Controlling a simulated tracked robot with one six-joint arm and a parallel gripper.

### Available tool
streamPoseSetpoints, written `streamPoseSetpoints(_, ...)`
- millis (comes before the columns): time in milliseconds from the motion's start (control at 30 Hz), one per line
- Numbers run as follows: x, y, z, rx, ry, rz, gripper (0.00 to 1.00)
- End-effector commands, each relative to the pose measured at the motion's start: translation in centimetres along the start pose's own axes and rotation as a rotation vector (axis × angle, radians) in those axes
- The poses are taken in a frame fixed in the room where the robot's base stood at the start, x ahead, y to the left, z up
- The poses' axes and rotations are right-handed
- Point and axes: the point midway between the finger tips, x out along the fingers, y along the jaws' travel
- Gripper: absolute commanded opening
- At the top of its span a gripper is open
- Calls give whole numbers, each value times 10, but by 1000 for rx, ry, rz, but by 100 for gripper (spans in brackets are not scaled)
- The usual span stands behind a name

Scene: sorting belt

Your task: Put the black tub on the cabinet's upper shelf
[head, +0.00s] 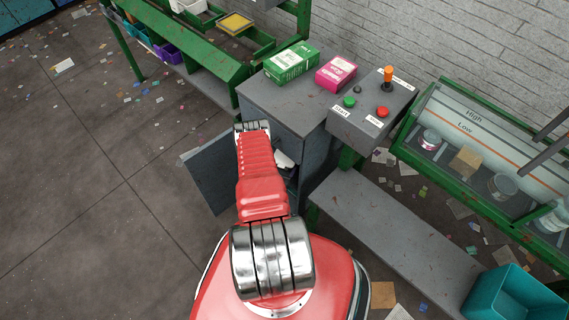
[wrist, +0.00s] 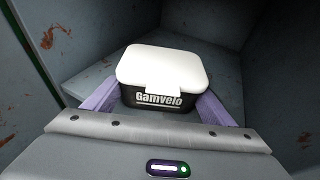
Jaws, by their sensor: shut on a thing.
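The black tub (wrist: 160,97) has a white lid and the word "Gamvelo" on its front. In the wrist view it stands upright between the two purple-grey fingers of my gripper (wrist: 158,103), which are shut on it. Grey walls and a flat grey surface (wrist: 82,83) surround it, inside the cabinet. I cannot tell which shelf this is or whether the tub's base touches it. In the head view the grey cabinet (head: 290,127) has its door (head: 208,172) open to the left. My arm reaches toward the opening and hides most of it; my gripper is not visible there.
A green box (head: 291,64) and a pink box (head: 336,73) stand on the cabinet top. A button panel (head: 372,108) is at its right, above a grey bench (head: 395,235). A teal bin (head: 512,296) sits at lower right. Floor at left is open, with litter.

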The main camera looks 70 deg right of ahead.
Motion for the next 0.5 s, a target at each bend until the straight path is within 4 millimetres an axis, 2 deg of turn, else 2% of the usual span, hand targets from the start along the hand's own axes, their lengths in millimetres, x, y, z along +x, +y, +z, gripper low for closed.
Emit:
streamPoseSetpoints(167, 0, 0, -2, 0, 0, 0, 57)
streamPoseSetpoints(200, 0, 0, -2, 0, 0, 0, 78)
streamPoseSetpoints(433, 0, 0, -2, 0, 0, 0, 94)
streamPoseSetpoints(500, 0, 0, -2, 0, 0, 0, 96)
